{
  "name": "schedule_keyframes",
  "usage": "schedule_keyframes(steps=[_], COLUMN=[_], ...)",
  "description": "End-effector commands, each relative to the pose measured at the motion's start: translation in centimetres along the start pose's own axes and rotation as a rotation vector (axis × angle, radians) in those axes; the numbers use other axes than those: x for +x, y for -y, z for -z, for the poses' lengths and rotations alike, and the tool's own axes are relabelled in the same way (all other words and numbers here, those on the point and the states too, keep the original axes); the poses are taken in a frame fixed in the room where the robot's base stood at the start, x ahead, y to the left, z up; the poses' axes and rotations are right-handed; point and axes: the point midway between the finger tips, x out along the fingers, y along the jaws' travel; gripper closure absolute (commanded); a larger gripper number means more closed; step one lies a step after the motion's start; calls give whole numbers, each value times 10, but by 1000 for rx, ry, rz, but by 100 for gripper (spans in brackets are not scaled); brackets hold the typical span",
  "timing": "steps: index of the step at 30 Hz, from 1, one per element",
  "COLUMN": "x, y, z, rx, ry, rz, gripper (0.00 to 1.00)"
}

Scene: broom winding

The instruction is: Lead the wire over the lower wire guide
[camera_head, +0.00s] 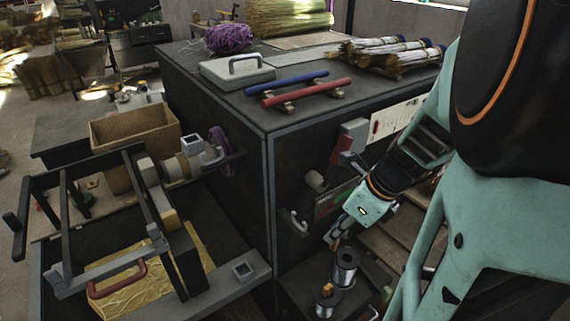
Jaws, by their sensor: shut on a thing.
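My gripper (335,240) points down and to the left beside the dark cabinet's right face. Its fingers are shut, presumably on the wire, which is too thin to make out. A silver wire spool (346,268) stands upright just below the fingertips. A second spool (326,302) stands in front of it on the same dark shelf. A pale hook-shaped guide (298,221) sits low on the cabinet face, left of my gripper and apart from it. A round pale fitting (316,181) sits higher on that face. I cannot tell the wire's path.
The dark cabinet (215,130) carries red (307,92) and blue (286,84) handled bars, a grey box (237,72) and bundled brooms (390,55). A winding machine frame (70,230) and a cardboard box (135,133) are at left. A red-and-grey switch box (350,140) juts out above my gripper.

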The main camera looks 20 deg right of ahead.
Motion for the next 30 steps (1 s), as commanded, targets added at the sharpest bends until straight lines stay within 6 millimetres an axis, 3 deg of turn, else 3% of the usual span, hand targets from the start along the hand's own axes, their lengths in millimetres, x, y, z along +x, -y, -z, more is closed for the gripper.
schedule_keyframes(steps=[1,30], x=[-11,-113], y=[2,30], z=[-7,-91], rx=[-1,1], ry=[0,1], rz=[0,1], gripper=[97,97])
